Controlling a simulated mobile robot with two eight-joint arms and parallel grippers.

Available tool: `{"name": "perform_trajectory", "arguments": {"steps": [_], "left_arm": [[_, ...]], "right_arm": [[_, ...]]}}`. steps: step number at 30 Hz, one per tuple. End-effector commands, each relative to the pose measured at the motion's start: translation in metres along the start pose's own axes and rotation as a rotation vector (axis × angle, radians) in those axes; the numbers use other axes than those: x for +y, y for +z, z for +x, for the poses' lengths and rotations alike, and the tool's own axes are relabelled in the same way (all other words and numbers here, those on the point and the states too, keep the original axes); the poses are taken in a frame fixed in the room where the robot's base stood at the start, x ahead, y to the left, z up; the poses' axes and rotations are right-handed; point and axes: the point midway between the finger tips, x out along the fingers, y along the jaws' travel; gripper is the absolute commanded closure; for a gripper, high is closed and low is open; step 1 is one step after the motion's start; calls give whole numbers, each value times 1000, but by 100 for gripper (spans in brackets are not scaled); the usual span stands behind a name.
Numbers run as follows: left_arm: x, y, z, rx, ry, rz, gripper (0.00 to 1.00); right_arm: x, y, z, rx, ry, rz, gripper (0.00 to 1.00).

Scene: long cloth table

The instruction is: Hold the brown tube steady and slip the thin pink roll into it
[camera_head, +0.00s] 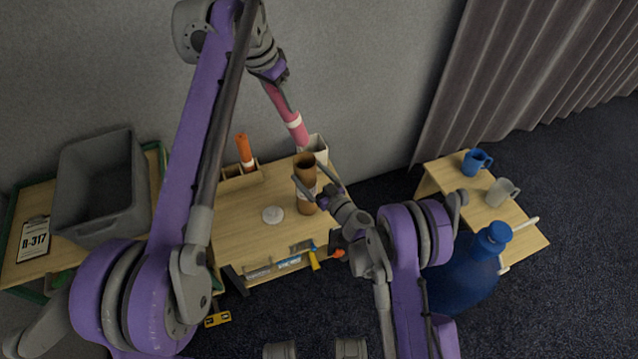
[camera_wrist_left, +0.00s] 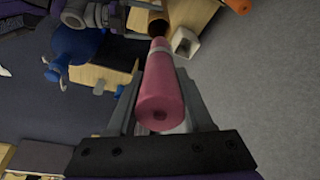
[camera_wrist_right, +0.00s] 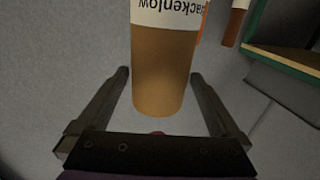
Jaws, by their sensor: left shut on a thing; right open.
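The pink roll (camera_head: 296,127) with a white band is held tilted by my left gripper (camera_head: 282,98), above the table's back edge. In the left wrist view, the roll (camera_wrist_left: 162,92) lies between the fingers, its far end toward the mouth of the brown tube (camera_wrist_left: 159,27). The brown tube (camera_head: 305,172) stands upright on the wooden table with a pale label. My right gripper (camera_head: 318,180) is open with its fingers on either side of the tube. In the right wrist view, the tube (camera_wrist_right: 163,75) stands between the fingers, with a gap on each side.
A white square holder (camera_head: 316,147) stands behind the tube. An orange roll (camera_head: 244,148) stands in a wooden box (camera_head: 240,178) to the left. A grey bin (camera_head: 100,185) is at the far left.

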Motion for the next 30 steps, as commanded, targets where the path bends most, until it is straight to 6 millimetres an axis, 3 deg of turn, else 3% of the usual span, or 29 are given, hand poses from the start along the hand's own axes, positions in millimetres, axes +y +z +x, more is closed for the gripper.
{"name": "perform_trajectory", "arguments": {"steps": [3, 9, 22, 23, 30], "left_arm": [[0, 0, 0, 0, 0, 0, 100], [0, 0, 0, 0, 0, 0, 100], [0, 0, 0, 0, 0, 0, 100], [0, 0, 0, 0, 0, 0, 100], [0, 0, 0, 0, 0, 0, 100]], "right_arm": [[0, 0, 23, 0, -2, 1, 0], [0, 0, 49, 0, 0, 0, 0], [0, 0, 60, 0, 0, 0, 0], [0, 0, 60, 0, 0, 0, 2], [0, 0, 60, 0, 0, 0, 45]]}}
